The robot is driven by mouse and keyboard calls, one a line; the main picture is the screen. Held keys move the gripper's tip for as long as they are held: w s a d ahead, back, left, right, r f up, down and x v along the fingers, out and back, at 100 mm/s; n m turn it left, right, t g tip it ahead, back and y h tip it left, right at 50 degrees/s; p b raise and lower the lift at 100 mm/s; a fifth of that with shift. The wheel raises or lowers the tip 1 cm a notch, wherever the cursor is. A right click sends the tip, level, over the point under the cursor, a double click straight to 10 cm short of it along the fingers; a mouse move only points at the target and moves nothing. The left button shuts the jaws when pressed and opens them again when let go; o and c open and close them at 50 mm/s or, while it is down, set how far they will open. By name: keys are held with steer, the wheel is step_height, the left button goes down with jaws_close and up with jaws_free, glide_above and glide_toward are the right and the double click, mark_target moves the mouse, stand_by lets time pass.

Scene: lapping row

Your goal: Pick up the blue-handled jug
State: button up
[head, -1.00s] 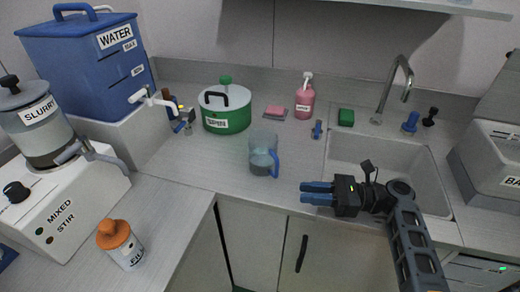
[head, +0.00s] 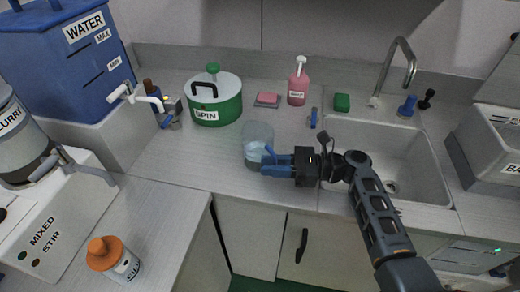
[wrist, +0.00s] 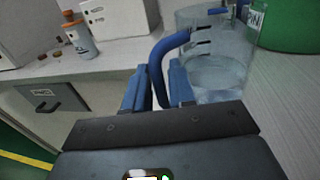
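The clear jug (head: 256,137) stands upright on the grey counter, left of the sink. It is see-through and looks empty or holds something clear. Its blue handle (wrist: 157,68) faces my gripper; in the head view my fingers mostly cover it. My gripper (head: 269,161) is at the jug's right front side. In the wrist view the two blue fingers of my gripper (wrist: 158,82) stand apart, one on each side of the handle, with gaps showing. The jug body (wrist: 212,62) is just right of the fingers.
The green SPIN pot (head: 215,101) stands behind and left of the jug. The sink (head: 385,165) is to the right. A pink soap bottle (head: 298,86), a pink sponge (head: 267,100) and a small blue tap-like part (head: 313,118) are behind. An orange-capped bottle (head: 113,260) stands front left.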

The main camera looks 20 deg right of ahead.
steer(key=shift+w+a, duration=0.3)
steer(key=shift+a, duration=0.35)
steer(key=shift+c, duration=0.3)
jaws_close()
